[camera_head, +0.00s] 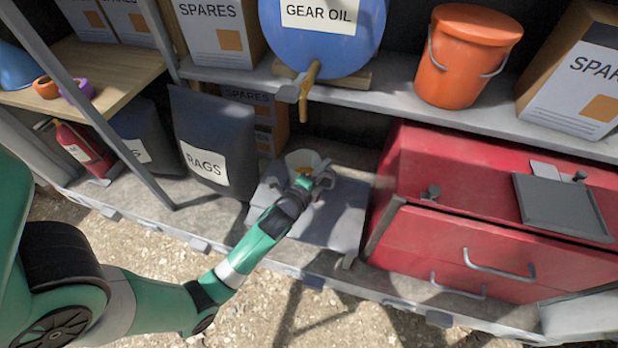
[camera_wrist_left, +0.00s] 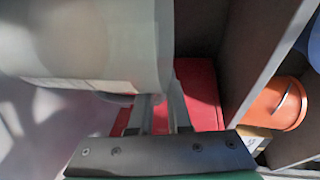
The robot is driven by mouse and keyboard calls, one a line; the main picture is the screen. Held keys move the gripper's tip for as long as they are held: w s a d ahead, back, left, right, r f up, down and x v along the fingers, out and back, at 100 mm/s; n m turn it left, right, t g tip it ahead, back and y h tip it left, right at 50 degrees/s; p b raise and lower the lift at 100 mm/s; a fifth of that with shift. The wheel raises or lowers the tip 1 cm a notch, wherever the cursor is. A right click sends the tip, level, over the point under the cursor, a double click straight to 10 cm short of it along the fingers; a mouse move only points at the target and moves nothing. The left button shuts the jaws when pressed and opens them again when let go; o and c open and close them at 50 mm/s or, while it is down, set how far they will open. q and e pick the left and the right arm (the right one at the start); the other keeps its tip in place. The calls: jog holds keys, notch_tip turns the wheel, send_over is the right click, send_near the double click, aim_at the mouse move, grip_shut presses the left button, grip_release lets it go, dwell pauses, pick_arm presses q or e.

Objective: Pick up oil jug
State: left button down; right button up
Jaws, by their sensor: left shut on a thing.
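The oil jug (camera_head: 302,158) is a pale, whitish vessel with an orange patch at its top, standing at the grey platform on the lower shelf, below the barrel's tap. My left gripper (camera_head: 322,177) is at the jug's near right side and shut on it; the wrist and fingers hide much of the jug. In the left wrist view the jug (camera_wrist_left: 95,40) fills the upper left as a large pale body, with the gripper fingers (camera_wrist_left: 155,112) against its lower edge. The exact grip point is hidden. My right gripper is not in view.
The blue gear oil barrel (camera_head: 325,45) with its yellow tap (camera_head: 308,85) sits directly above. A rags bag (camera_head: 215,135) stands left, a red drawer cabinet (camera_head: 470,220) close on the right. An orange bucket (camera_head: 460,75) is on the upper shelf. Open ground lies in front.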

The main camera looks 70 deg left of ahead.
pick_arm(q)
jog(key=shift+r, duration=0.15)
dwell(0.8)
jog(key=shift+r+p, duration=0.25)
jog(key=shift+p, duration=0.1)
jog(key=r+p, duration=0.1)
jog(key=r, duration=0.1)
jog(key=r+p, duration=0.2)
jog(key=shift+s+d+p, duration=0.15)
jog(key=shift+s+p, duration=0.05)
jog(key=shift+p, duration=0.1)
jog(key=s+d+r+p, duration=0.6)
jog(key=s+d+r, duration=0.1)
jog(key=s, duration=0.4)
jog(key=shift+s+d+r+p, duration=0.15)
jog(key=shift+d+r+p, duration=0.15)
jog(key=shift+r, duration=0.35)
